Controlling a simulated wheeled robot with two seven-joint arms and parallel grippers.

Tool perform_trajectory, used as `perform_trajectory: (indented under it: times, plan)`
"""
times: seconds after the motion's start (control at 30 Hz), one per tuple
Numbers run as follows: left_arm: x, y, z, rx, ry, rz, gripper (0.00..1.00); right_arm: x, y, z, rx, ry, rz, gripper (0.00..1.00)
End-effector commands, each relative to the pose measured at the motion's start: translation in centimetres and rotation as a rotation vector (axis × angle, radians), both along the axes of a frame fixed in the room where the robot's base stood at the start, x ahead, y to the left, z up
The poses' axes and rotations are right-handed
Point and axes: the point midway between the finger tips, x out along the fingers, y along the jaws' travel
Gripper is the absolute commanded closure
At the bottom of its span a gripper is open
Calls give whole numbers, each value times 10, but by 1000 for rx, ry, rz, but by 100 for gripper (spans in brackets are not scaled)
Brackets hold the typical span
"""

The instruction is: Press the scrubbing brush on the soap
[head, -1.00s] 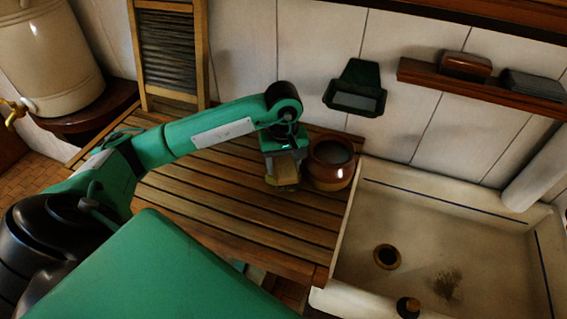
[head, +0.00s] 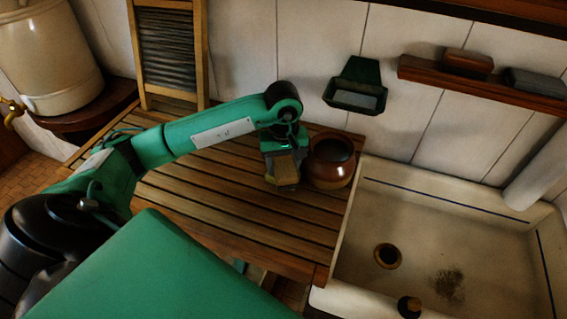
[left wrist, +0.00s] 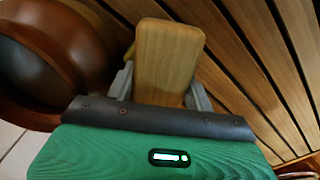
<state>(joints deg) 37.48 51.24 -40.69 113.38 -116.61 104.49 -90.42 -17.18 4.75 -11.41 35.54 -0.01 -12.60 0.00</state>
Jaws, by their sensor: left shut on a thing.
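My left gripper (head: 284,180) is shut on the scrubbing brush (head: 287,164), above or at the slatted wooden board, just left of a brown pot. In the left wrist view the brush's smooth wooden back (left wrist: 167,58) stands between the two grey fingers; its bristles are hidden. I cannot tell whether the brush touches the board or the pot. No soap shows clearly. A dark green wall dish (head: 355,88) has a pale grey area in it. A reddish-brown block (head: 468,62) and a grey block (head: 534,81) sit on the wall shelf. My right gripper is not in view.
The brown pot (head: 331,172) stands close to my left gripper; it looms at left in the left wrist view (left wrist: 45,60). A pale sink (head: 420,215) lies to the right. A washboard (head: 167,50) stands at the back. The board's (head: 215,205) front left is clear.

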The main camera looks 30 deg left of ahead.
Motion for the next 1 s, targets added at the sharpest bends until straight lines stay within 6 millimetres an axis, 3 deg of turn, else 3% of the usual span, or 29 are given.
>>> perform_trajectory:
  times: [1.0]
  plan:
    - [0,0,-1,0,0,0,77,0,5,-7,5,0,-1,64]
